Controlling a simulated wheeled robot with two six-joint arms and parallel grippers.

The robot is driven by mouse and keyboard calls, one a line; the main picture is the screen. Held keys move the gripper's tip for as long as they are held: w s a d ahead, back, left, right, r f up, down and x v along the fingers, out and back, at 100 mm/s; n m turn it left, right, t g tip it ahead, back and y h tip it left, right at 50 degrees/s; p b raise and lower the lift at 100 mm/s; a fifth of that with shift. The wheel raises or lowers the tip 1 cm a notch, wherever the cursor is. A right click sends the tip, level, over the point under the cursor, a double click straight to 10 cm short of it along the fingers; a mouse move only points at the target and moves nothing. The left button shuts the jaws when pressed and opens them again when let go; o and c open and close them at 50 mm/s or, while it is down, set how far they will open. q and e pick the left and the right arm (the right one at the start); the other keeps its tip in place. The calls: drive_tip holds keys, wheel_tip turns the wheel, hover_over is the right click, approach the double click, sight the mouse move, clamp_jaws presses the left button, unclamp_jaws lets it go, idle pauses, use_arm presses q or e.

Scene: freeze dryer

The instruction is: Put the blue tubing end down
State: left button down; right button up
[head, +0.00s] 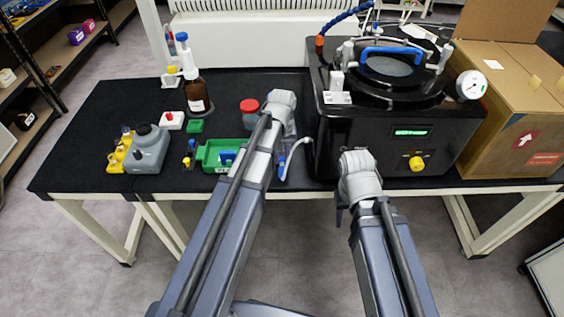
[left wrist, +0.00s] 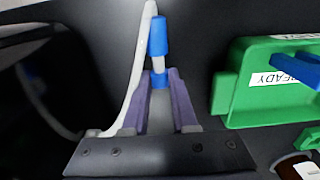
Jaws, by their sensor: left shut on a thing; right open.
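The blue tubing end (left wrist: 157,36) sits between the purple fingertips of my left gripper (left wrist: 160,76) in the left wrist view, with a blue part at the tips and another beyond. White tubing (left wrist: 135,80) runs beside the fingers. In the head view my left gripper (head: 288,130) is over the black table, between the green tray and the dryer; the blue end (head: 282,170) and the curved white tubing (head: 297,150) show near it. Whether the end touches the table is unclear. My right gripper (head: 341,211) is partly hidden, open, in front of the dryer and the table edge.
A green tray (left wrist: 238,95) marked READY, holding a blue item, is close to the right of my left gripper in the wrist view. The black freeze dryer (head: 350,150) stands right of it. A red-capped jar (head: 249,112) and brown bottle (head: 198,98) stand behind.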

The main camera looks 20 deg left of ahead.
sight(282, 158)
use_arm(q)
drive_tip(key=shift+f, duration=0.15)
drive_tip(key=c, duration=1.2)
unclamp_jaws()
drive_tip(key=shift+f, duration=0.1)
drive_tip(key=o, duration=0.5)
wheel_tip(282, 158, up, 12)
drive_tip(key=p, duration=1.2)
drive_tip(key=shift+r, duration=0.25)
